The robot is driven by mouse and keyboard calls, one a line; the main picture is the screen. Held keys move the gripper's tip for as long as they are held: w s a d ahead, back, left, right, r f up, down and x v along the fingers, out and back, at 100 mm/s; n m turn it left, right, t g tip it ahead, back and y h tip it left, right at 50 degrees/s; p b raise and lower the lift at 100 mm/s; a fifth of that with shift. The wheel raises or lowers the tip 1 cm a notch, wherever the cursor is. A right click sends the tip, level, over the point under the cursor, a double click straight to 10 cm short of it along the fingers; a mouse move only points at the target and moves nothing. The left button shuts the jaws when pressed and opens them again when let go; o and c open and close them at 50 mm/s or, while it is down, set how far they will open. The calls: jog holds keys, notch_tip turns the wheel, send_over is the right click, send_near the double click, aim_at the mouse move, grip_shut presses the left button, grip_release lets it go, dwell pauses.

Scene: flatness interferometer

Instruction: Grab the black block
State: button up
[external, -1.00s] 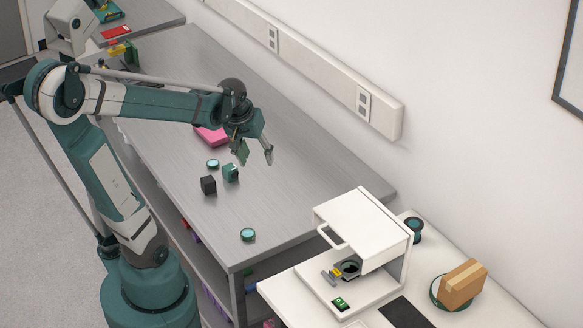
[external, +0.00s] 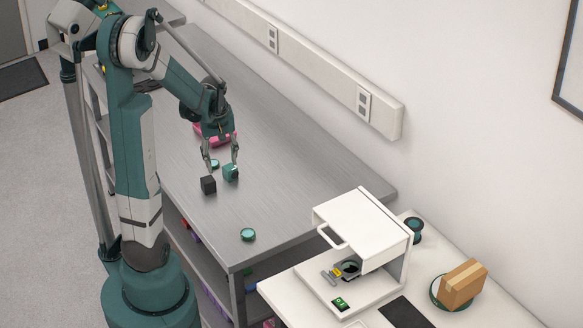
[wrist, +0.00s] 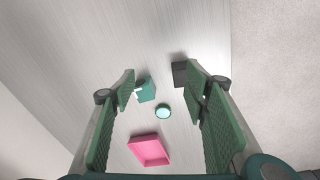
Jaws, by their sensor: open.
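The black block (external: 208,185) sits on the grey metal table, just left of a teal block (external: 231,172) in the external view. In the wrist view the black block (wrist: 180,73) is near the top, partly hidden behind the right finger. My gripper (external: 221,170) is open and empty, pointing down above the table beside the blocks. In the wrist view its two green-padded fingers (wrist: 160,84) are spread wide. The teal block (wrist: 147,90) shows by the left finger. The gripper's exact height above the table is hard to tell.
A small round teal-topped disc (wrist: 163,111) lies between the fingers' view, and a pink tray (wrist: 150,150) lies below it. Another round disc (external: 248,235) is near the table's front corner. A white instrument (external: 362,228) stands on the white table at right. The table's right side is clear.

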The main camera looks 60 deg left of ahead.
jog(key=n, duration=0.2)
send_over(209, 179)
jog(key=shift+g+h, duration=0.3)
jog(key=shift+g, duration=0.1)
notch_tip(209, 179, down, 5)
jog(key=shift+d+r, duration=0.1)
jog(key=shift+d, duration=0.05)
jog(key=shift+f, duration=1.3)
jog(key=shift+f, duration=0.1)
jog(key=shift+f, duration=2.5)
jog(key=c, duration=1.1)
jog(key=shift+r, duration=0.2)
